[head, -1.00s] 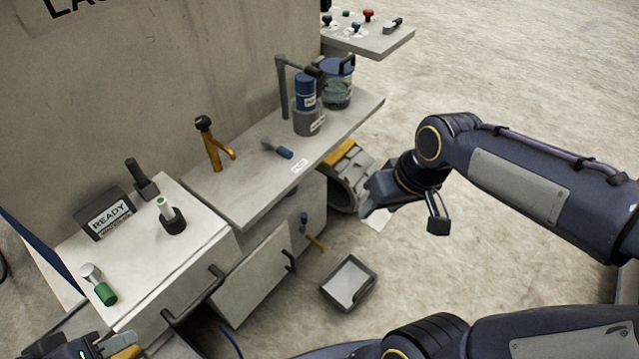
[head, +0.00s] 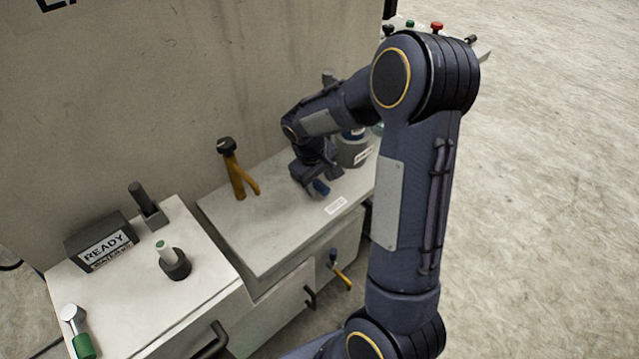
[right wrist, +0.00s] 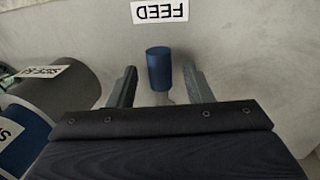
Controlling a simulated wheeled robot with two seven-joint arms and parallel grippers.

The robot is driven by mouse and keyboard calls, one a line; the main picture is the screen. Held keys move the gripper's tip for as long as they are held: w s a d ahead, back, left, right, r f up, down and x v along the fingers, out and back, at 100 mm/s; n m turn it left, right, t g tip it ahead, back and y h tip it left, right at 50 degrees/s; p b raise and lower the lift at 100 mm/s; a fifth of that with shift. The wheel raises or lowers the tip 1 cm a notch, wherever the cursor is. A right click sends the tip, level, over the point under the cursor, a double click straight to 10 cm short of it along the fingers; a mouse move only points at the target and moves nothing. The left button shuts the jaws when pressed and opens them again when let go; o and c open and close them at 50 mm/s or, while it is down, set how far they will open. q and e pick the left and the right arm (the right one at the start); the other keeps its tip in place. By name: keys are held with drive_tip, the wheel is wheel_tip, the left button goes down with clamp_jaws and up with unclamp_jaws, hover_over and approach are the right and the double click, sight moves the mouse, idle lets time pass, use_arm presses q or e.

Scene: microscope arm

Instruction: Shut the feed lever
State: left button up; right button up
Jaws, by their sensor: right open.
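The feed lever has a blue cylindrical handle (head: 321,188) on a pale stem. It lies on the grey counter beside the FEED label (head: 336,206). In the right wrist view the blue handle (right wrist: 159,68) sits between the two fingers of my right gripper (right wrist: 160,72), with a gap on each side. The FEED label (right wrist: 160,12) shows upside down beyond it. In the head view my right gripper (head: 318,178) is over the lever, open, and hides most of its stem. My left gripper is out of view.
A grey round holder (head: 355,151) stands just right of my right gripper. A yellow tap-like post (head: 235,172) stands to its left. The READY box (head: 100,242) and a green-handled lever (head: 82,345) are on the nearer white cabinet. The counter between the post and the gripper is clear.

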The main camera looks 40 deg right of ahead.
drive_tip(key=shift+d+f, duration=0.1)
drive_tip(key=shift+f, duration=0.4)
drive_tip(key=shift+c, duration=0.4)
clamp_jaws()
